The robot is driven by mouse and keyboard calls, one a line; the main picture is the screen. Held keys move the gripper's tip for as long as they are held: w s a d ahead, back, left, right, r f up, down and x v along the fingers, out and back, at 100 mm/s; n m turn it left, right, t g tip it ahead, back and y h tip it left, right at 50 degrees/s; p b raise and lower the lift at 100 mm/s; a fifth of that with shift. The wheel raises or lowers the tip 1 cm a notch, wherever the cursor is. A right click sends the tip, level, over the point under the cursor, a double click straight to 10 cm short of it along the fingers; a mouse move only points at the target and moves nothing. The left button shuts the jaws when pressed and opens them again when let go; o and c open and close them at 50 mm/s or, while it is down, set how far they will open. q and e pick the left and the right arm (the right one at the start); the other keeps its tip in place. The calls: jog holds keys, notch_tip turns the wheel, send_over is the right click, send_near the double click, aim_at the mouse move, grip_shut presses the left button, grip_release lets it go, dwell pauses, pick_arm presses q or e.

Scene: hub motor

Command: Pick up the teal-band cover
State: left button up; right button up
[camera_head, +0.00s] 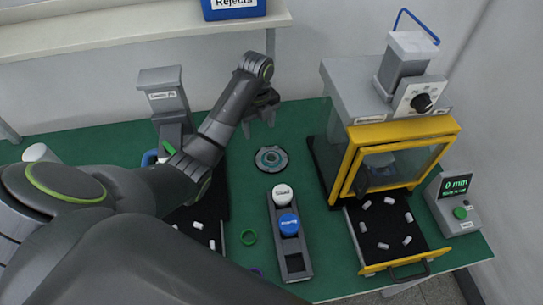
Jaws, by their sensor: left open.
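The teal-band cover (271,158) is a round grey disc with a teal ring, lying flat on the green mat near the middle of the table. My left gripper (260,119) is open, above and behind the cover in the picture, with its fingers apart and nothing seen between them. It does not touch the cover, which shows whole. My left arm comes in from the lower left and hides much of the table's left part. My right gripper does not show.
A grey rack (293,262) with a white-topped and a blue-topped container stands in front of the cover. A yellow-framed press (400,125) with an open drawer (392,235) is to the right. A blue Rejects bin (234,10) is on the shelf.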

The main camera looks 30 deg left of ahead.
pick_arm(q)
notch_tip(320, 180, down, 5)
jog(key=b, duration=0.3)
send_over(263, 164)
jog(key=f, duration=0.5)
jog(key=shift+a+f, duration=0.1)
jog(key=shift+a, duration=0.2)
jog(key=shift+d+f+p, duration=0.1)
jog(key=shift+f+p, duration=0.3)
jog(key=shift+f, duration=0.4)
notch_tip(263, 164, down, 4)
jog(key=shift+d+f+p, duration=0.15)
jog(key=shift+p, duration=0.2)
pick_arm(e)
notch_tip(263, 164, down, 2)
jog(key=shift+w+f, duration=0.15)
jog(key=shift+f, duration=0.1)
pick_arm(q)
jog(key=shift+c, duration=0.4)
jog(key=c, duration=1)
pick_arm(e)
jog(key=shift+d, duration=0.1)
